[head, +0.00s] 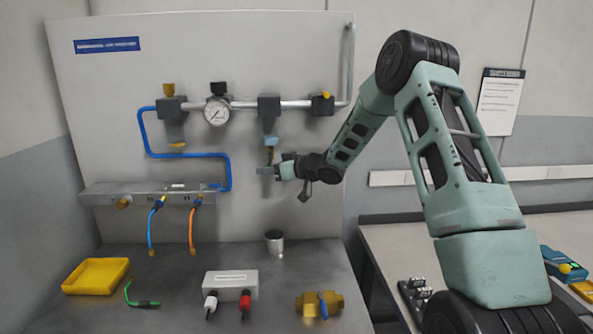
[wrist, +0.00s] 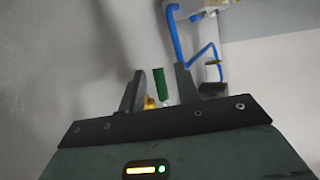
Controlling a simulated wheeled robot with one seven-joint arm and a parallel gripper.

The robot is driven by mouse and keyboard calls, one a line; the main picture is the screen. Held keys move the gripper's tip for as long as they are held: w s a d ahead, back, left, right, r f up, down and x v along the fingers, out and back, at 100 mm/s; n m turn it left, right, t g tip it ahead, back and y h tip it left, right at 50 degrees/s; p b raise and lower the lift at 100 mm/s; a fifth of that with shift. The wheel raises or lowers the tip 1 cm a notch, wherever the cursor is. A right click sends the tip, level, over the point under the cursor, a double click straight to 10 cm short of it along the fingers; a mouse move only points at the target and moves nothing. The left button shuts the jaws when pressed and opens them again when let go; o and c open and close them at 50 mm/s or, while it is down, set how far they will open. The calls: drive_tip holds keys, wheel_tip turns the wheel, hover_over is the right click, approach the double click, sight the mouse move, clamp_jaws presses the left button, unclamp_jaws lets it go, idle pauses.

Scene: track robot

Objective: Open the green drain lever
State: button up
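The green drain lever (wrist: 160,84) shows in the wrist view as a short green grip on a pale stem. It stands between the two fingers of my gripper (wrist: 158,88), with a gap on each side. In the head view my gripper (head: 272,172) is below the dark unit (head: 269,106) on the pipe, just under its pale blue lower part (head: 270,140). The lever itself cannot be made out in the head view, where my gripper is in the way or it is too small. My gripper is open and holds nothing.
A pressure gauge (head: 216,111) and blue tubing (head: 187,155) are on the panel to the left. A metal cup (head: 274,241) stands on the bench below my gripper. A yellow tray (head: 96,276), a white box (head: 230,284) and a brass valve (head: 319,304) are nearer the front.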

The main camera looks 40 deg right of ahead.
drive_tip(key=b+v, duration=0.3)
drive_tip(key=v, duration=1.2)
drive_tip(key=shift+s+d, duration=0.2)
drive_tip(key=w+a+g+h, duration=0.15)
drive_tip(key=w+a, duration=0.25)
drive_tip(key=a, duration=0.6)
drive_tip(key=s+a+f+g+h+b, duration=0.1)
drive_tip(key=s+a+f+g, duration=0.15)
drive_tip(key=a, duration=0.45)
drive_tip(key=s+a+f+g+h, duration=0.1)
drive_tip(key=s+a+f, duration=0.15)
drive_tip(key=a, duration=0.45)
drive_tip(key=s+a+f+n+g, duration=0.1)
drive_tip(key=s+a+f+g, duration=0.1)
drive_tip(key=s, duration=0.8)
drive_tip(key=s+a+f+n+g+h, duration=0.1)
drive_tip(key=s+a+g, duration=0.3)
drive_tip(key=s+a, duration=0.3)
drive_tip(key=s+a+f+n+g+h, duration=0.1)
drive_tip(key=s+a, duration=0.4)
drive_tip(key=s, duration=1)
drive_tip(key=shift+s+f+n+g, duration=0.2)
drive_tip(key=shift+f+n+g, duration=0.5)
drive_tip(key=shift+g, duration=0.5)
